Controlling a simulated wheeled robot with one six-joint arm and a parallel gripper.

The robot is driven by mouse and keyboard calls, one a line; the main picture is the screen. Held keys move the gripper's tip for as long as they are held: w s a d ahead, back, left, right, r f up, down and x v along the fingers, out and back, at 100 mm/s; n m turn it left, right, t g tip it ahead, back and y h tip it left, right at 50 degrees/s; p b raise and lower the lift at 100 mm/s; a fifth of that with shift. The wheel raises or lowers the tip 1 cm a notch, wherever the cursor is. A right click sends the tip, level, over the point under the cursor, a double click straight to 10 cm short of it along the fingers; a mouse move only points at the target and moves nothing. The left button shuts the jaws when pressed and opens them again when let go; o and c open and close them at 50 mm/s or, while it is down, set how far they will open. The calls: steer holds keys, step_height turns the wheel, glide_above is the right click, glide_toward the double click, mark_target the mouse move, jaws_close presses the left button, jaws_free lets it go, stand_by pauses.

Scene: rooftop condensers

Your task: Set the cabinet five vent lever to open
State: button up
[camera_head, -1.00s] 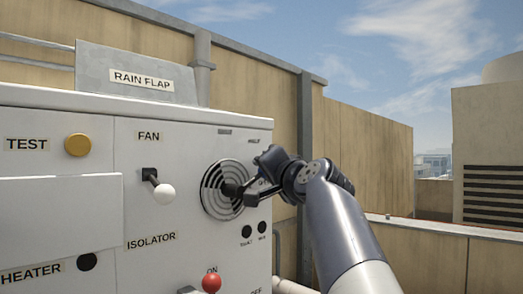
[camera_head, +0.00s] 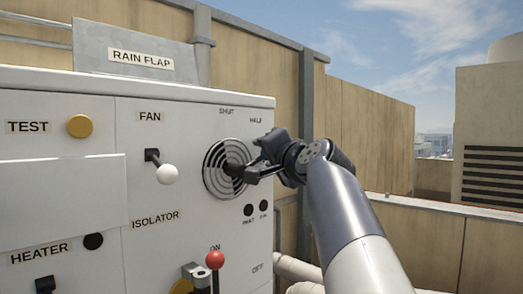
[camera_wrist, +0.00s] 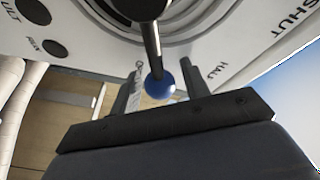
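The vent lever (camera_wrist: 150,38) is a dark rod with a blue ball knob (camera_wrist: 160,84). It pivots at the round slotted vent (camera_head: 215,184) on the white cabinet's (camera_head: 190,112) right side. SHUT and HALF labels show around the vent, and part of an O-label shows in the wrist view. In the wrist view the knob sits between my gripper's (camera_wrist: 157,92) two fingers, with a gap on each side. The fingers are open. In the head view my gripper (camera_head: 254,172) is at the vent's right edge, and the knob is hidden.
A white-knobbed fan isolator lever (camera_head: 167,174) is left of the vent. A red-knobbed lever (camera_head: 215,260) is below it. Two small dark indicators (camera_head: 256,207) lie under the vent. Pale pipes (camera_head: 298,268) run beside the cabinet's lower right.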

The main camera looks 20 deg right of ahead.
steer(key=shift+o, duration=0.4)
steer(key=shift+s+d+b, duration=0.1)
steer(key=shift+s+b, duration=0.2)
steer(key=shift+s, duration=0.2)
steer(key=s+b, duration=0.3)
steer(key=s, duration=0.6)
steer(key=shift+s+a, duration=0.2)
steer(key=shift+s, duration=0.2)
steer(key=w+p, duration=0.2)
steer(key=w, duration=0.3)
steer(key=w+p, duration=0.1)
steer(key=w, duration=0.4)
steer(key=shift+w+d+r+p, duration=0.15)
steer(key=shift+w+p, duration=0.15)
steer(key=shift+p, duration=0.1)
steer(key=shift+w, duration=0.15)
steer(key=shift+b, duration=0.3)
steer(key=shift+r, duration=0.1)
